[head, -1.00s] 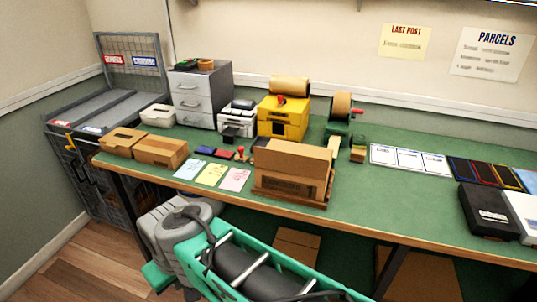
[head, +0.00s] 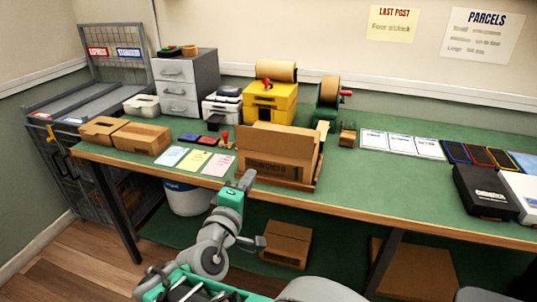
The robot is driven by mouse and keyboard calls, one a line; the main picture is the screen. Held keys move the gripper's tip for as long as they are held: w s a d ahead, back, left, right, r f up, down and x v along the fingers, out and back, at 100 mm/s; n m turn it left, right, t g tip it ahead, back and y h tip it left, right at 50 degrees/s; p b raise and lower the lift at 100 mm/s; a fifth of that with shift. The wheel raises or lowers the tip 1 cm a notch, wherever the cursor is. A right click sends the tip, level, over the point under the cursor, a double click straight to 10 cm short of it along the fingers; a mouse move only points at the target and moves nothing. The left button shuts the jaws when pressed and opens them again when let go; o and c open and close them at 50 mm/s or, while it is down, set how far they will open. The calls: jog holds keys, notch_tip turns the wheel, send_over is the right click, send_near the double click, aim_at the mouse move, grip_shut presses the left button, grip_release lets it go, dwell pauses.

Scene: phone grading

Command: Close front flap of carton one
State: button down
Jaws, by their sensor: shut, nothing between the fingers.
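A brown cardboard carton (head: 266,173) stands on a wooden board (head: 317,184) near the front edge of the green bench. Printing shows on its front face. A tall cardboard panel (head: 277,143) stands upright above it, and a flap sticks out at its right side. I cannot tell which panel is the front flap, and the inside is hidden. No label marks it as carton one. My gripper (head: 247,178) is shut and empty, pointing up near the carton's lower left front corner. I cannot tell whether it touches.
Two small brown boxes (head: 142,138) sit at the bench's left end. Coloured cards (head: 195,161) lie left of the carton. A yellow machine (head: 270,104) and a tape dispenser (head: 328,97) stand behind.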

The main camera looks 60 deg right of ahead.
aim_at(273, 132)
jog(key=shift+n+h, duration=0.6)
jog(key=shift+h, duration=0.1)
jog(key=p+x, duration=0.1)
jog(key=x, duration=0.3)
jog(key=s+r+p+x, duration=0.1)
jog(key=x, duration=0.4)
jog(key=r+p+x, duration=0.1)
jog(key=x, duration=0.4)
jog(key=shift+s+d, duration=0.1)
jog(key=shift+s, duration=0.1)
jog(key=shift+r, duration=0.15)
